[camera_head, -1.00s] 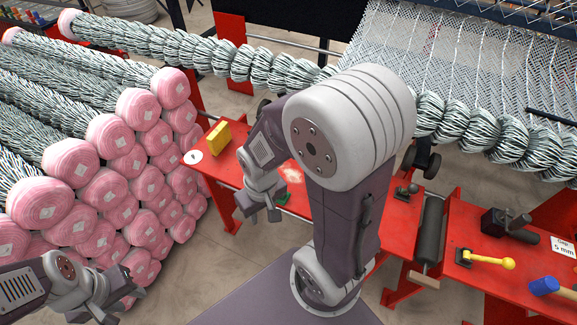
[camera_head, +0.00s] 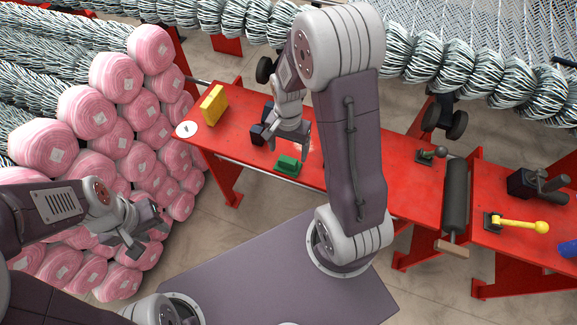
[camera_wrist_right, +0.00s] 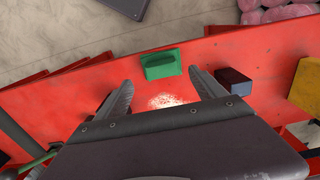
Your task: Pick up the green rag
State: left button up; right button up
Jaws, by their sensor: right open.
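The green rag (camera_head: 287,166) is a small folded block lying on the front edge of the red bench (camera_head: 350,178). It also shows in the right wrist view (camera_wrist_right: 160,66). My right gripper (camera_head: 287,148) is open and empty above the bench, just behind the rag in the head view. In the wrist view the rag lies beyond and between the two spread fingertips (camera_wrist_right: 161,80), not touching them. My left gripper (camera_head: 147,238) is open and empty in front of the pink bobbins, far from the rag.
A dark block (camera_head: 258,134) stands close left of my right gripper. A yellow block (camera_head: 213,105) and white disc (camera_head: 187,129) are further left. Pink bobbins (camera_head: 117,75) are stacked at left. A black roller (camera_head: 456,198) and yellow-handled tool (camera_head: 520,224) lie right.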

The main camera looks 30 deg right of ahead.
aim_at(288, 159)
jog(key=shift+s+a+f, duration=0.1)
jog(key=shift+s+f, duration=0.1)
jog(key=shift+f, duration=0.55)
jog(key=shift+w+f, duration=0.3)
jog(key=shift+f, duration=0.15)
notch_tip(288, 159, down, 4)
jog(key=shift+f+b, duration=0.1)
jog(key=shift+b, duration=0.5)
jog(key=shift+w+f, duration=0.15)
jog(key=shift+f, duration=0.3)
jog(key=c, duration=1.5)
jog(key=shift+o, duration=0.2)
jog(key=shift+r, duration=0.2)
